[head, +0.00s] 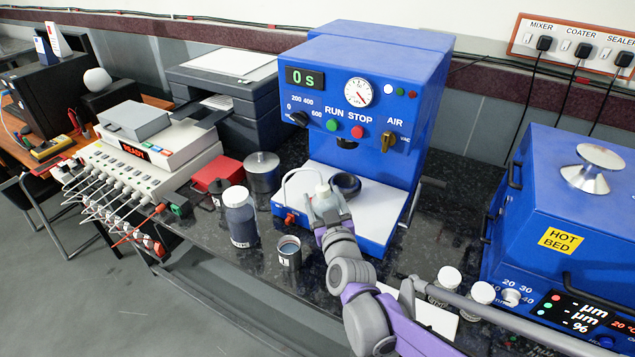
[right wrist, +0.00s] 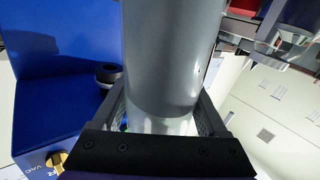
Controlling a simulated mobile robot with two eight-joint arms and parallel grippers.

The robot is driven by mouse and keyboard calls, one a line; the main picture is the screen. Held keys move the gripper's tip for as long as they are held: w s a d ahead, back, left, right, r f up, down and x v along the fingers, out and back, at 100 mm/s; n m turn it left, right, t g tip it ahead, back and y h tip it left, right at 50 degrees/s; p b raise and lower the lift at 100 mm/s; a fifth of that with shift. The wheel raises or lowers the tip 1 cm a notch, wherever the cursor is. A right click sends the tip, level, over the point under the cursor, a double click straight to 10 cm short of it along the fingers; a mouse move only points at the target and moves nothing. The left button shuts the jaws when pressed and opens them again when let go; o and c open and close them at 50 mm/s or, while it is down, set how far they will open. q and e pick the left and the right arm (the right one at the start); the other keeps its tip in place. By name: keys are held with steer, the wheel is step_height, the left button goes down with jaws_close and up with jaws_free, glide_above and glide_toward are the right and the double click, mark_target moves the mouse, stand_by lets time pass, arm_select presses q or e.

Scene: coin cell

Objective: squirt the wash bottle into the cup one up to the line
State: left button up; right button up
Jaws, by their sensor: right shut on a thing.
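The wash bottle (head: 322,192) is pale with a white top and a thin bent tube. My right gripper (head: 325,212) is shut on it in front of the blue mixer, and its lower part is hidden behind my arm. In the right wrist view the bottle (right wrist: 172,60) is a grey cylinder between the fingers. Cup one (head: 288,254) is a small metal cup with a label, standing on the dark bench to the left of and nearer than the gripper. Some bluish grey shows inside its mouth; its line and fill level are too small to tell. My left gripper is out of view.
A dark jar with a white lid (head: 240,217) stands left of the cup. A metal canister (head: 262,171) and a red box (head: 216,172) are behind. The blue mixer (head: 350,90) has a black ring (head: 345,184) on its base. The hot bed (head: 560,220) is at right.

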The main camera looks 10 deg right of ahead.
step_height(320, 180, down, 6)
steer(key=b, duration=0.4)
steer(key=shift+w+r, duration=0.1)
steer(key=shift+w, duration=0.05)
stand_by(0.3)
steer(key=shift+o, duration=0.4)
jaws_close()
stand_by(2.2)
stand_by(0.5)
steer(key=shift+o, duration=0.7)
jaws_free()
steer(key=shift+c, duration=1.4)
